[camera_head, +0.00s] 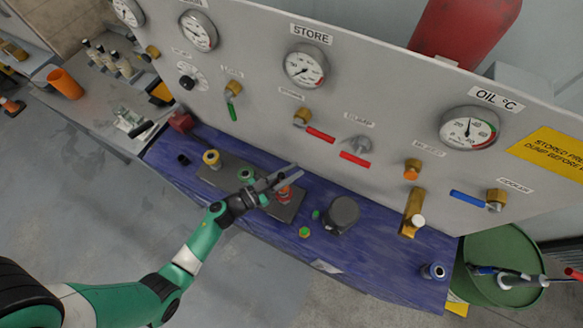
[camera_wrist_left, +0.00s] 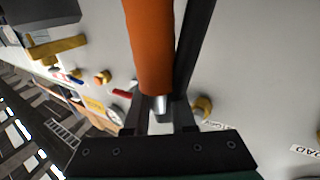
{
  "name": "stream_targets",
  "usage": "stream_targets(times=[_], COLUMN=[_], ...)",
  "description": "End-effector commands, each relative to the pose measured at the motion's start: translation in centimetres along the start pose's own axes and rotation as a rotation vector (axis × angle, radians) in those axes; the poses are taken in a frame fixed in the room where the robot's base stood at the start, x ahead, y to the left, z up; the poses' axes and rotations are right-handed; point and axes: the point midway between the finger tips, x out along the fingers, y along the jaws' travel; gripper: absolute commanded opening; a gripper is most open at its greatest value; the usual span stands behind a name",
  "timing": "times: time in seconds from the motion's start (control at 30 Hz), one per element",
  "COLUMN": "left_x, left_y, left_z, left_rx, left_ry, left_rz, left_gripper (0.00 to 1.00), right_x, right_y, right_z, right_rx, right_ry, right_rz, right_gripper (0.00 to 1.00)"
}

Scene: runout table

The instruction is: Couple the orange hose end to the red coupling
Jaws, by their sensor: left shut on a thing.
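The orange hose end (camera_wrist_left: 150,45) is a thick orange cylinder with a short silver tip in the left wrist view. My left gripper (camera_head: 285,178) is shut on it, above the grey plate on the blue bench top. An orange-red fitting (camera_head: 284,194) shows right under the fingertips, in line with a yellow-ringed and a green-ringed fitting. It seems to be the red coupling. The fingers partly cover it, and I cannot tell whether the hose end touches it. My right gripper is not in view.
The yellow-ringed fitting (camera_head: 211,158) and green-ringed fitting (camera_head: 246,173) stand left on the grey plate. A dark grey cylinder (camera_head: 342,212) stands to the right. The gauge panel (camera_head: 380,95) rises close behind. A green drum (camera_head: 490,255) stands at the right end.

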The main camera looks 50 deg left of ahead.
Motion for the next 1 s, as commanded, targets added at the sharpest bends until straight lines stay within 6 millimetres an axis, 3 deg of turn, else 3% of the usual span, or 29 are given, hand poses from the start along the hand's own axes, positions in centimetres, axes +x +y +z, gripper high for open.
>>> stream_targets(times=[1.0], left_x=[0.0], left_y=[0.0], left_z=[2.6], left_rx=[-0.001], left_ry=[0.002], left_rz=[0.000], left_gripper=[0.00], right_x=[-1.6], right_y=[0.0], right_z=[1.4], right_rx=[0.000], right_ry=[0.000], right_rz=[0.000], right_gripper=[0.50])
